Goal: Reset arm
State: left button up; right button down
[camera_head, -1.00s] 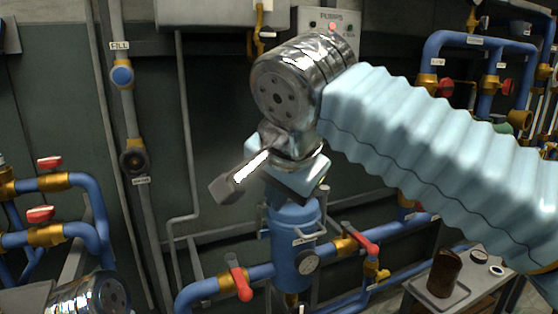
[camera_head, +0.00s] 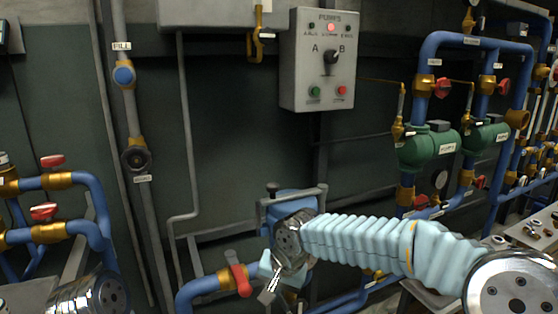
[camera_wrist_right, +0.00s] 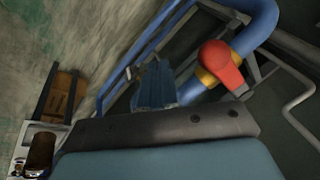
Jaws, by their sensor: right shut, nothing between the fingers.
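My right arm reaches in from the right in the head view. Its gripper (camera_head: 268,292) points down and left in front of the blue pipework, and its fingers look closed and empty. A red valve handle (camera_head: 240,279) is just left of the gripper in the head view. My wrist hides most of the blue canister (camera_head: 290,197). My left gripper is not seen; only a metal joint of mine shows at lower left.
A grey pump control box (camera_head: 318,70) hangs on the wall above. Green pumps (camera_head: 428,148) and blue pipes stand at right. Red-handled valves (camera_head: 46,211) are at left.

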jog(key=s+d+f+g+y, duration=0.1)
jog(key=d+f, duration=0.1)
jog(key=f, duration=0.6)
jog(key=s+d+f+g, duration=0.1)
jog(key=d+f, duration=0.1)
jog(key=f, duration=0.6)
jog(key=s+d+f+y, duration=0.1)
jog(key=s+d+f, duration=0.2)
jog(key=s+f, duration=0.35)
jog(key=s+d+f, duration=0.4)
jog(key=f, duration=0.6)
jog(key=s+d+f+m, duration=0.1)
jog(key=s+d+f, duration=0.15)
jog(key=s, duration=0.35)
jog(key=s+d+f, duration=0.2)
jog(key=s+f, duration=0.2)
jog(key=s, duration=0.2)
jog(key=shift+n+h, duration=0.3)
jog(key=shift+n, duration=0.6)
jog(key=w+a+r, duration=0.3)
jog(key=shift+w+a, duration=0.2)
jog(key=shift+a, duration=0.05)
jog(key=c, duration=1.8)
grip_release()
